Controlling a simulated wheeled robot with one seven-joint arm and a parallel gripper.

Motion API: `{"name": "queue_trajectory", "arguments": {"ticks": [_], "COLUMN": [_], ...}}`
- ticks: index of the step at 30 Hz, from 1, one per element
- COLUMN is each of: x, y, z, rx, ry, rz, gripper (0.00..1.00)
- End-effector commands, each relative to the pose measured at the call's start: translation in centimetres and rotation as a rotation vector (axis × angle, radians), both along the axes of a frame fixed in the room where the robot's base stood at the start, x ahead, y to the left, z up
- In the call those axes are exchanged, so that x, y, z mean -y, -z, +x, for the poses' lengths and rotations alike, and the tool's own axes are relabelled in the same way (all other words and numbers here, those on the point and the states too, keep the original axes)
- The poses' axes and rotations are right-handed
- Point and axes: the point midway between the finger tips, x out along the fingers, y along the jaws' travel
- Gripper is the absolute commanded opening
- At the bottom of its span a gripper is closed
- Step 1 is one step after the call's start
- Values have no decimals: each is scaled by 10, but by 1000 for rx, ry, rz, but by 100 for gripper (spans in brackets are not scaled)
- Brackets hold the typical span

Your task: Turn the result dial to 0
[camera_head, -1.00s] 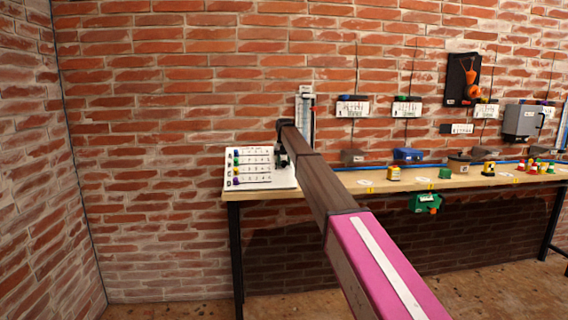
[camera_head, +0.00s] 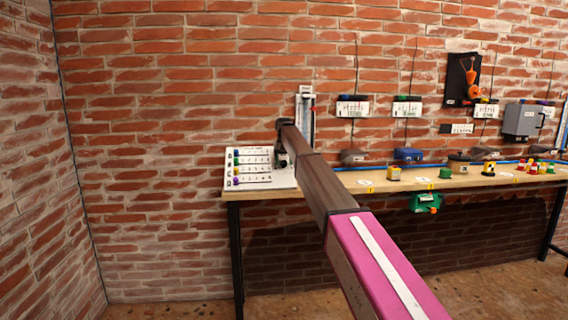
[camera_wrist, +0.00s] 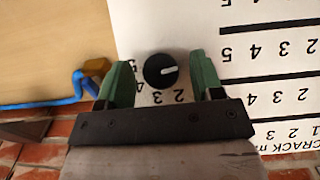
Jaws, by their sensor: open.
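The result dial is a round black knob (camera_wrist: 160,71) with a white pointer line, set on a white panel with printed numbers. In the wrist view the pointer points to the right, with the numbers 2 and 3 printed just below the knob. My gripper (camera_wrist: 160,82) is open, with one green finger on each side of the knob and a visible gap on both sides. In the head view the panel (camera_head: 260,165) stands at the left end of the bench, and my gripper (camera_head: 281,160) is at its right edge, mostly hidden by my arm.
Other rows of numbers (camera_wrist: 270,45) lie to the right of the knob. A blue cable (camera_wrist: 40,103) and the wooden bench top (camera_wrist: 50,50) are at the left. The brick wall is behind.

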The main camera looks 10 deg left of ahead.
Motion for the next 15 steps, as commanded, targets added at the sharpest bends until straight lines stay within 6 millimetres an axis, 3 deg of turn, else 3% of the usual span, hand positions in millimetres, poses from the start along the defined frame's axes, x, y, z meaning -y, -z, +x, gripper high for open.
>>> {"name": "queue_trajectory", "arguments": {"ticks": [8, 15], "x": [-1, -1], "y": [-31, -77], "z": [1, 2], "rx": [2, 1], "ry": [0, 0], "rz": [0, 0], "gripper": [60, 60]}}
